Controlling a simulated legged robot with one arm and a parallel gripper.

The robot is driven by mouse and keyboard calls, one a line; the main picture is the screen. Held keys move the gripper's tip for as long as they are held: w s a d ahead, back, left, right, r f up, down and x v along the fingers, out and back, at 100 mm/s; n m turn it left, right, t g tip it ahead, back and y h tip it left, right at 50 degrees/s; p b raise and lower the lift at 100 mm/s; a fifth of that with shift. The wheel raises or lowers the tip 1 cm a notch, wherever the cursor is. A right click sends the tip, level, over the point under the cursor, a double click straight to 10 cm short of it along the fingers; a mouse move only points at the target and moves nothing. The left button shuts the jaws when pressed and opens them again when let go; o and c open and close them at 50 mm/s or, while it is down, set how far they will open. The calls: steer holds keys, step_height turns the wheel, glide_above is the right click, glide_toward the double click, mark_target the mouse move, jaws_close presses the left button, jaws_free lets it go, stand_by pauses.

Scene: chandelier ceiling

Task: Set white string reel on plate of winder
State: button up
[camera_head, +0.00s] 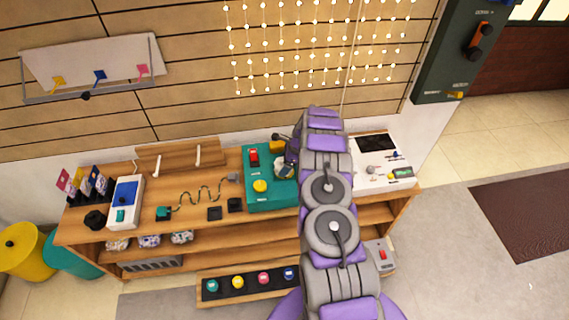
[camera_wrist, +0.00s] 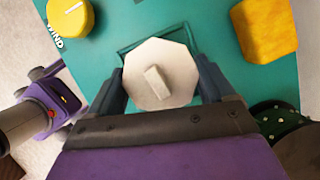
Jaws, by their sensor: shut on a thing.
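The white string reel (camera_wrist: 145,62) is an eight-sided white piece with a raised bar on top. My gripper (camera_wrist: 162,72) is shut on it, one dark finger on each side. The reel (camera_head: 284,172) shows small and partly hidden by my arm in the head view. The winder (camera_head: 272,196) is a teal box on the bench, and its top fills the wrist view (camera_wrist: 215,25). A darker square outline on it, likely the plate (camera_wrist: 128,50), lies beneath the reel. I cannot tell whether the reel touches it.
The winder has a yellow knob (camera_wrist: 70,14), a yellow block (camera_wrist: 267,30) and a red switch (camera_head: 254,157). A white board (camera_head: 382,172) is to the right. A blue-screened device (camera_head: 124,204) and a squiggly wire (camera_head: 198,192) are to the left. String lights hang behind.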

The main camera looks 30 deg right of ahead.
steer(key=shift+d+f, duration=0.1)
steer(key=shift+f, duration=0.35)
stand_by(0.4)
steer(key=o, duration=0.9)
steer(key=shift+r+p, duration=2.3)
steer(key=shift+r, duration=2.25)
